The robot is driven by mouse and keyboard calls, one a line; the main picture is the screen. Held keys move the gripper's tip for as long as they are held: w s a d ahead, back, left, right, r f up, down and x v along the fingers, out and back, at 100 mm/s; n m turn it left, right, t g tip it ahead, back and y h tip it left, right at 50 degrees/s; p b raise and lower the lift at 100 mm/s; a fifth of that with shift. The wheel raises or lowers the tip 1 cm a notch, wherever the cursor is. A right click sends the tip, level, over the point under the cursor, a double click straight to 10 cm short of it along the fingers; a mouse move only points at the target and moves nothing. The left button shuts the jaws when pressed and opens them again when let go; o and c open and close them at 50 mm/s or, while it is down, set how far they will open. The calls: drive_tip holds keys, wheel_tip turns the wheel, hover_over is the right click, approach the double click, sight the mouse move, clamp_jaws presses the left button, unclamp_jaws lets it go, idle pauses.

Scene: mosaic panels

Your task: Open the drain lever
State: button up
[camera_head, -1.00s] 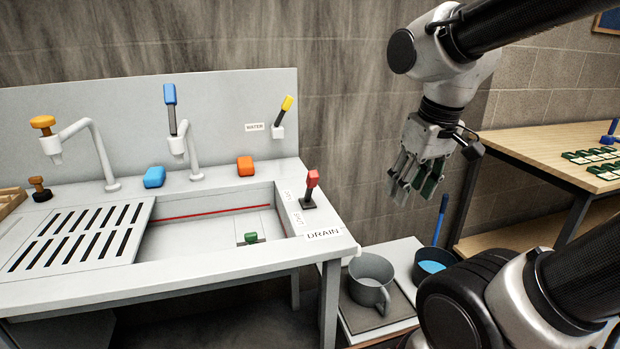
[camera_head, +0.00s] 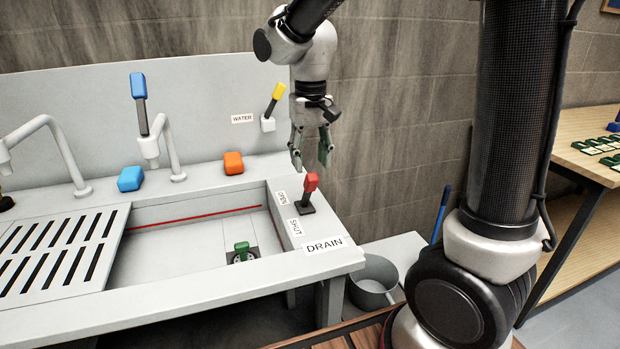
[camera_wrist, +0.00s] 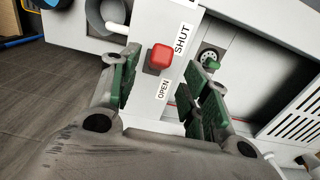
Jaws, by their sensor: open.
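The drain lever has a red knob (camera_head: 311,182) on a short dark stem and stands on the sink's right rim, beside labels reading OPEN, SHUT and DRAIN (camera_head: 324,245). Its stem leans slightly; which label it is set to I cannot tell surely. In the wrist view the red knob (camera_wrist: 161,56) shows between my fingers, beside the SHUT and OPEN labels. My gripper (camera_head: 311,165) points down, open and empty, above and behind the lever in the head view. The green drain plug (camera_head: 242,247) sits in the basin floor.
A yellow-tipped water lever (camera_head: 276,91) is on the back panel, left of my gripper. A blue-handled tap (camera_head: 138,86), blue block (camera_head: 131,179) and orange block (camera_head: 233,163) stand behind the basin. A grey pot (camera_head: 372,281) is low on the right.

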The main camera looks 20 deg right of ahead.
sight(311, 179)
wheel_tip(311, 179, down, 6)
drive_tip(key=shift+f, duration=0.1)
clamp_jaws()
idle(0.4)
